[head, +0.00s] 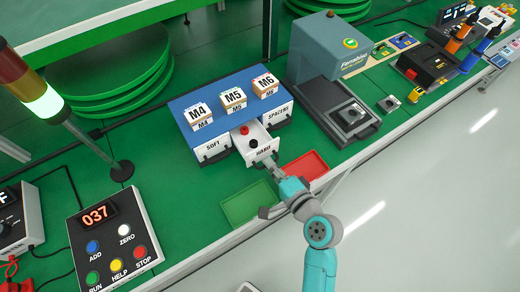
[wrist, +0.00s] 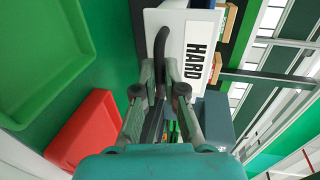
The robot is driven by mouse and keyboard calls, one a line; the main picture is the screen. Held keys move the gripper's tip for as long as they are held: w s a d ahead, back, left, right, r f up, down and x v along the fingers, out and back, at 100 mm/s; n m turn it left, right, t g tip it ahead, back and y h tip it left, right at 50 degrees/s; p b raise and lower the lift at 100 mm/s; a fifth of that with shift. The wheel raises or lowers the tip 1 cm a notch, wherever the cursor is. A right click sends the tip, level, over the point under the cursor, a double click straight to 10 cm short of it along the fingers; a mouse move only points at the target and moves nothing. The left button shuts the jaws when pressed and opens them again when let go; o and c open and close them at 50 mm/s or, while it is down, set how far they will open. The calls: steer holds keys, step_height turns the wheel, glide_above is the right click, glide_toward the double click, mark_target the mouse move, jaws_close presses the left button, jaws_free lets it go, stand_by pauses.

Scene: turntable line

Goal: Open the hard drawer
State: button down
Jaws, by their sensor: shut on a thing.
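The hard drawer (head: 264,150) is the middle one in a blue-topped cabinet (head: 183,104). It is pulled out, with its white front labelled HARD ahead of the cabinet face. A red piece (head: 244,130) and a black piece (head: 254,143) lie inside it. My gripper (head: 276,173) is at the drawer front. In the wrist view, my gripper (wrist: 158,92) is shut on the black drawer handle (wrist: 160,45), beside the HARD label (wrist: 197,40). The fingers hide part of the handle.
The SOFT drawer (head: 212,150) and SPACERS drawer (head: 279,116) flank it, shut. Boxes M4 (head: 198,116), M5 and M6 stand on top. A green tray (head: 248,204) and a red tray (head: 305,166) lie in front. A grey Ferrabind machine (head: 325,50) stands to the right.

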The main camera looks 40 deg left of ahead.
steer(key=v, duration=0.2)
steer(key=f+v, duration=0.1)
steer(key=v, duration=0.2)
steer(key=shift+s+d+f, duration=0.1)
steer(key=shift+s+d, duration=0.05)
steer(key=shift+d, duration=0.2)
steer(key=c, duration=1.2)
jaws_free()
steer(key=shift+c, duration=0.2)
steer(key=v, duration=1.2)
